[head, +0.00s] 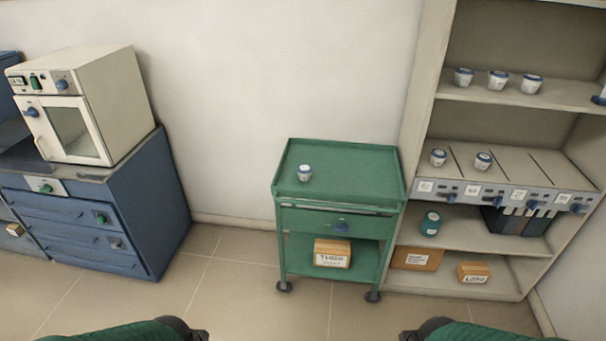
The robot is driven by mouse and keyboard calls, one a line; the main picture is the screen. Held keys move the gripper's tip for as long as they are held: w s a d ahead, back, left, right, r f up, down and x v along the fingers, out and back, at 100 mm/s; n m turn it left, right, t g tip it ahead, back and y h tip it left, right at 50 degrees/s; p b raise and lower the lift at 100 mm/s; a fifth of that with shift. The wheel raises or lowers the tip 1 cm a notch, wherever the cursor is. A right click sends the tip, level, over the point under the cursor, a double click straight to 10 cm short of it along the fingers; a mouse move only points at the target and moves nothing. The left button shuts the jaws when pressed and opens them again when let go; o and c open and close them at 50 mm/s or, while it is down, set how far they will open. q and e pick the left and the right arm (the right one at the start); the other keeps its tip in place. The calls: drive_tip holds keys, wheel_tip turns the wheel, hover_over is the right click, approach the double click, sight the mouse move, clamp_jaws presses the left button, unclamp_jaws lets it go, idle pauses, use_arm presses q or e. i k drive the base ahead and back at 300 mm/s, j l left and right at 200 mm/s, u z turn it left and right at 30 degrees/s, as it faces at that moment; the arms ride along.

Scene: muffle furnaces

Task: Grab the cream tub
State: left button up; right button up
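A small white tub (304,173) with a blue-grey band stands upright on the top of the green trolley (345,187), left of its middle. Similar small tubs stand on the shelf unit at the right: a row of three on the upper shelf, with one tub (498,80) in the middle, and two on the level below, one (438,157) at the left and one (483,161) beside it. They are too small to tell which is the cream one.
The trolley has a drawer and a lower shelf with a labelled brown box (332,253). A shelf unit (527,93) adjoins it at right. A furnace (85,105) stands on a blue cabinet (150,215) at left. Tiled floor (225,290) before the trolley is clear.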

sight(304, 170)
drive_tip(key=i+u, duration=0.15)
drive_tip(key=i, duration=0.35)
drive_tip(key=i+u, duration=0.15)
drive_tip(key=i, duration=0.3)
drive_tip(key=i+l+u, duration=0.15)
drive_tip(key=i, duration=0.35)
drive_tip(key=i+l+u, duration=0.15)
drive_tip(key=i, duration=0.3)
drive_tip(key=i+l+u, duration=0.2)
drive_tip(key=i, duration=0.25)
